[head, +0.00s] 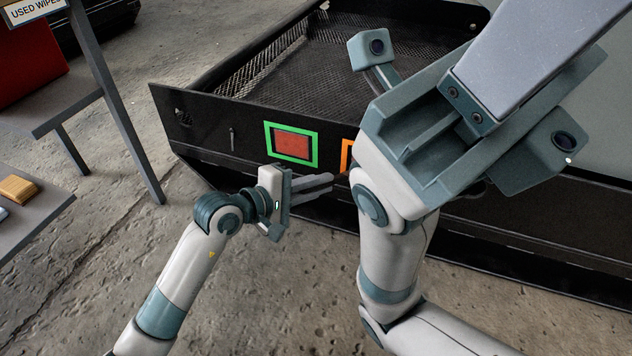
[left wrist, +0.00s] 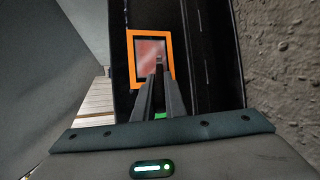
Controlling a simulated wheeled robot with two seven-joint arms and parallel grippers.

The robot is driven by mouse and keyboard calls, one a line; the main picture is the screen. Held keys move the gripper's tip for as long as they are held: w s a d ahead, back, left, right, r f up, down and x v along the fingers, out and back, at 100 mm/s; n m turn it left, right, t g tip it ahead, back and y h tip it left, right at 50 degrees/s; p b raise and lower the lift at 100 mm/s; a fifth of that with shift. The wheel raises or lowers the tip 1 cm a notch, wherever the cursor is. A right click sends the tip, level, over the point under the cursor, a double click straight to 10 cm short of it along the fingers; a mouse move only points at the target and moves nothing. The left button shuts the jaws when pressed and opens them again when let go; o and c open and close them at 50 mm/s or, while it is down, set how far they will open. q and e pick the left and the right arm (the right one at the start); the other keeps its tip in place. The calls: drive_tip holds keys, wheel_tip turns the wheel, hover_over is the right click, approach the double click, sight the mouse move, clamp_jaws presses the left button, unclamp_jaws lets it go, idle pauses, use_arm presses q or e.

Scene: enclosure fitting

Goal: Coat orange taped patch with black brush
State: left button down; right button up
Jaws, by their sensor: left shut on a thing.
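The orange taped patch (left wrist: 131,60) shows in the left wrist view as an orange frame around a dull red area on the black enclosure wall. In the head view only its left edge (head: 346,156) shows; my right arm hides the rest. My left gripper (head: 332,184) points at the wall just below and left of the patch. In the left wrist view its fingers (left wrist: 159,80) overlap the red area. They are shut on a slim dark thing (left wrist: 158,60), likely the black brush, mostly hidden. I cannot tell whether it touches. My right gripper (head: 500,75) looms large, its fingertips out of frame.
A green taped red patch (head: 293,145) is left of the orange one on the black enclosure (head: 210,140), which has a mesh floor. A grey stand (head: 55,115) with a red bin (head: 30,55) and a "USED WIPES" sign (head: 35,10) stands left. A sponge-like block (head: 17,188) lies lower left.

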use_arm(q)
drive_tip(key=shift+d, duration=0.2)
drive_tip(key=shift+s+d+p, duration=0.25)
drive_tip(key=shift+d+p, duration=0.05)
drive_tip(key=shift+d, duration=0.3)
drive_tip(key=shift+s+d+p, duration=0.1)
drive_tip(key=shift+d+p, duration=0.2)
drive_tip(key=shift+d, duration=0.1)
drive_tip(key=shift+d+r, duration=0.1)
idle(0.4)
drive_tip(key=shift+s+d+p, duration=0.25)
drive_tip(key=shift+d+p, duration=0.05)
drive_tip(key=shift+d, duration=0.2)
